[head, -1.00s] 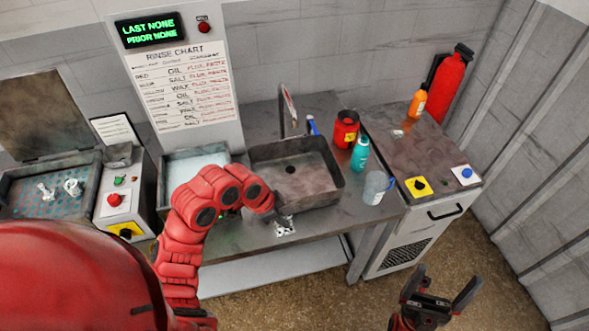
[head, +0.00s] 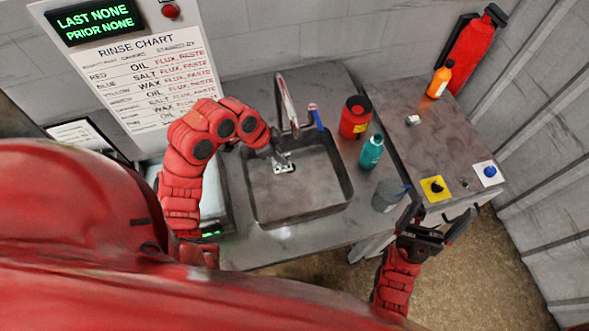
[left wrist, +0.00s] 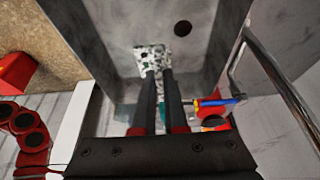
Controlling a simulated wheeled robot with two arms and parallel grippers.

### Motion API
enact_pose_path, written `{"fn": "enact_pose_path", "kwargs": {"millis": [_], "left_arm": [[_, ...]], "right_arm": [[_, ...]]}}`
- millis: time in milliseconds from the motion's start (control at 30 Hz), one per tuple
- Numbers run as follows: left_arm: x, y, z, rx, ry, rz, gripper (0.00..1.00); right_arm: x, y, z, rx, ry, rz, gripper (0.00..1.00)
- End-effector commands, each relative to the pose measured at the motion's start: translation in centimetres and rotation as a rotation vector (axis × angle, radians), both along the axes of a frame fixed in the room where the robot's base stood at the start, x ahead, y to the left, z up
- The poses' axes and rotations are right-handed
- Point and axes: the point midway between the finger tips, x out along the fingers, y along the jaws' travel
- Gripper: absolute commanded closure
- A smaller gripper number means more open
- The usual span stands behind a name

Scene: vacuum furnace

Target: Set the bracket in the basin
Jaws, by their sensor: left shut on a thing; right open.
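The bracket (head: 284,168), a small pale, dark-speckled piece, is over the far part of the grey basin (head: 305,198) in the head view. My left gripper (head: 277,154) is shut on it. In the left wrist view the bracket (left wrist: 152,58) sits at the tips of my left gripper's fingers (left wrist: 159,73), within the basin's walls and beside the round drain hole (left wrist: 182,28). I cannot tell whether it touches the basin floor. My right gripper (head: 438,220) is open and empty, in front of the right-hand cabinet.
A tap (head: 288,103) rises behind the basin, with a blue-handled tool (head: 317,118) beside it. A red canister (head: 355,117), teal bottle (head: 371,151) and grey mug (head: 388,195) stand right of the basin. The basin's near floor is clear.

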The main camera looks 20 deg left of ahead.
Motion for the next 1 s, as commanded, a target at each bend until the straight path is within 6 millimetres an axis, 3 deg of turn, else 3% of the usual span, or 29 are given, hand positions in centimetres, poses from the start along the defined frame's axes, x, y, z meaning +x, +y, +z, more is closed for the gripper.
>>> {"fn": "enact_pose_path", "kwargs": {"millis": [100, 200, 400, 500, 567, 800, 1000], "left_arm": [[-0.2, 0.0, -4.6, 0.002, 0.008, -0.001, 1.0], [-0.2, -0.1, -7.7, 0.002, 0.007, -0.002, 1.0], [-0.2, -0.1, -12.1, 0.002, 0.003, -0.002, 1.0], [-0.2, 0.0, -13.0, 0.002, 0.004, -0.002, 1.0], [0.2, -0.5, -12.5, 0.002, 0.003, -0.003, 1.0], [2.2, -3.5, -12.5, 0.002, -0.001, -0.007, 1.0], [2.2, -3.4, -13.5, 0.001, 0.0, -0.001, 1.0]], "right_arm": [[0.0, 0.0, -2.9, 0.0, 0.0, 0.0, 0.06], [0.0, 0.0, -5.0, 0.0, 0.001, 0.0, 0.06], [0.0, 0.0, -8.0, 0.0, 0.0, 0.0, 0.06], [0.0, 0.0, -8.5, 0.0, 0.0, 0.0, 0.06], [0.0, 0.0, -8.3, 0.0, 0.0, 0.0, 0.06], [0.0, 0.0, -9.8, 0.0, 0.0, 0.0, 0.06], [0.0, 0.0, -10.3, 0.0, 0.0, 0.0, 0.06]]}}
